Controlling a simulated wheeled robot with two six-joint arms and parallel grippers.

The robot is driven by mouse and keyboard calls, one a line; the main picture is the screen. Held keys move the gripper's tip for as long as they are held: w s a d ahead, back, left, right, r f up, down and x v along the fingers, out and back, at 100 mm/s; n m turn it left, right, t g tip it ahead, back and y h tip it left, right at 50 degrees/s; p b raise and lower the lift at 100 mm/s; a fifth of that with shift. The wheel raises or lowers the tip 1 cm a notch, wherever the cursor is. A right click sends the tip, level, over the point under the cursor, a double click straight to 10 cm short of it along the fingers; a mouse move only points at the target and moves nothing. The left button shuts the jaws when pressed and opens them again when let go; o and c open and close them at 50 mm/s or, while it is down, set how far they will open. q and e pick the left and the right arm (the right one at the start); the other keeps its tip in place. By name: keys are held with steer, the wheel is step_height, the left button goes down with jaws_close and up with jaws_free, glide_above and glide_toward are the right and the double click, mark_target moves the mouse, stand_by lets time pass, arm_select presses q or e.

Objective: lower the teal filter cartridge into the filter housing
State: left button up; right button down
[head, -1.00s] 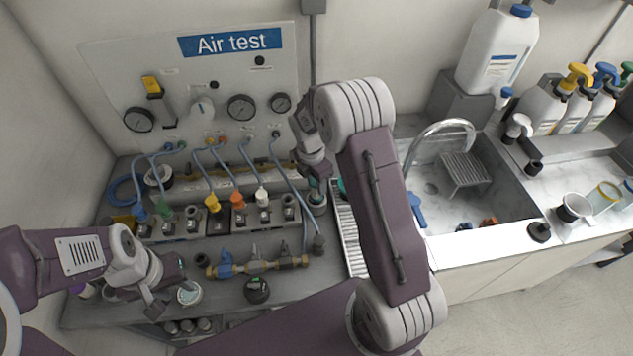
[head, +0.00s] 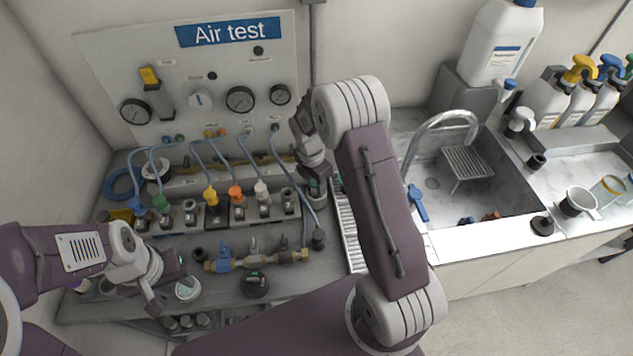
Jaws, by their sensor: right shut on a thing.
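My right gripper (head: 315,181) points down at the back of the bench, right of the row of hose fittings. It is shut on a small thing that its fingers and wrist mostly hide. I take it for the teal filter cartridge, but its colour hardly shows. A pale round rim just below the fingers (head: 316,192) looks like the filter housing; I cannot tell how deep the cartridge sits in it. My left gripper (head: 168,284) is at the front left, its fingers apart, beside a round cup with a pale teal inside (head: 188,289).
A brass valve manifold (head: 258,260) and a dark round knob (head: 254,284) lie in front. The sink (head: 480,200) is further right.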

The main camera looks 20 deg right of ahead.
steer(key=shift+f, duration=0.25)
steer(key=shift+r+p, duration=0.85)
steer(key=shift+p, duration=0.05)
steer(key=shift+f, duration=0.15)
stand_by(0.4)
steer(key=shift+f, duration=0.6)
steer(key=c, duration=0.9)
jaws_free()
